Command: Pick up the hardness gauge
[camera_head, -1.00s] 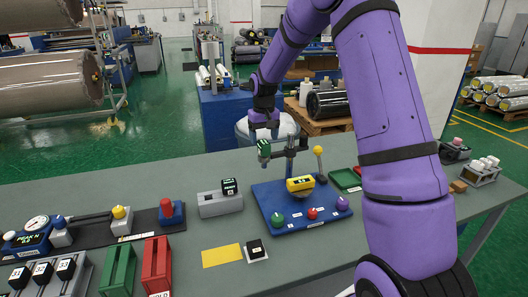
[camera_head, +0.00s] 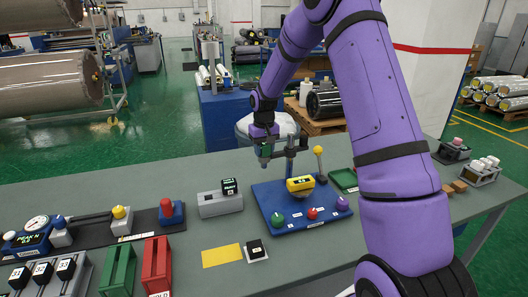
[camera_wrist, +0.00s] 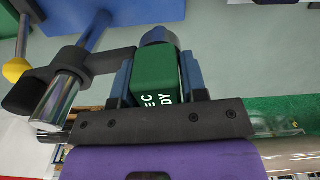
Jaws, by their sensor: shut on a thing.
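The hardness gauge (camera_head: 265,152), which I take to be the small green unit with white lettering and a grey end, is at the stand's side arm, above the blue base (camera_head: 262,196). My gripper (camera_head: 264,142) comes down on it from above. In the wrist view the gauge (camera_wrist: 156,75) sits between the two blue fingers of my gripper (camera_wrist: 160,78), which is shut on it. The stand's black arm (camera_wrist: 105,62) reaches the gauge's side, and its metal post (camera_wrist: 62,100) is close by. Whether the gauge still rests in the arm is hard to tell.
A grey block (camera_head: 219,204) is to the left, a green tray (camera_head: 343,180) to the right. Bare table lies behind the grey block.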

